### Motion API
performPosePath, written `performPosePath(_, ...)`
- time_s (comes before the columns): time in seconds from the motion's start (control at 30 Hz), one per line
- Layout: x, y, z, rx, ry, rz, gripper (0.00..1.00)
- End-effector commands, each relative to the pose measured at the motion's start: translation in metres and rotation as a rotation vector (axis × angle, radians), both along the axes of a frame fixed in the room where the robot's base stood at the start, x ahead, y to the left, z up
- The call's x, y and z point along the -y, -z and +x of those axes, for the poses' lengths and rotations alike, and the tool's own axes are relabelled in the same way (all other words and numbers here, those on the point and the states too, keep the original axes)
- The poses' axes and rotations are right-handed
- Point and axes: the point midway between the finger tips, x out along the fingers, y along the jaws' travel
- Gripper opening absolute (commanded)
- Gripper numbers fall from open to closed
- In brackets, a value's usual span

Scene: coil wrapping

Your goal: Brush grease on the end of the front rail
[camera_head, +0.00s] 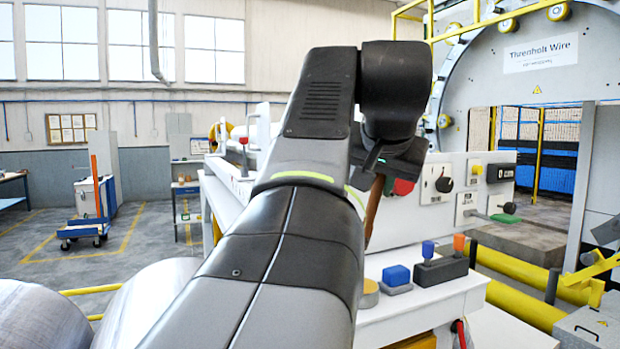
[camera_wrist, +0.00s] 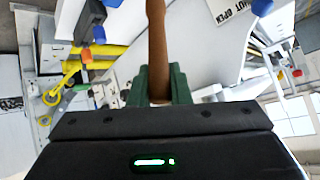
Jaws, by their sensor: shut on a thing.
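My gripper (camera_wrist: 160,82) has green fingers and is shut on a brown wooden handle (camera_wrist: 157,45), likely that of the brush. In the head view the handle (camera_head: 374,212) hangs down, slightly tilted, from my gripper above the white bench. Its brush end cannot be made out. My arm hides part of the gripper and bench. A round tin with a yellowish top (camera_head: 369,291), perhaps the grease, stands on the bench just below the handle. Two thick yellow rails (camera_head: 516,303) run low at the right; I cannot tell which is the front rail.
The white bench (camera_head: 425,302) also holds a blue block (camera_head: 396,275) and a dark holder (camera_head: 441,270) with blue and orange-topped items. A control panel (camera_head: 437,186) with knobs stands behind. Large coils (camera_head: 40,318) are at lower left. The floor at left is open around a cart (camera_head: 90,205).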

Motion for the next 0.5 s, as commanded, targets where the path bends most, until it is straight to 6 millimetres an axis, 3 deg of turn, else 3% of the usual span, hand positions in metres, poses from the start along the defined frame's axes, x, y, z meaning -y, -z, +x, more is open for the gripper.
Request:
performPosePath(0.27, 0.000, 0.010, -0.001, 0.010, 0.009, 0.006, 0.00)
performPosePath(0.5, 0.000, 0.035, -0.001, 0.010, 0.009, 0.006, 0.00)
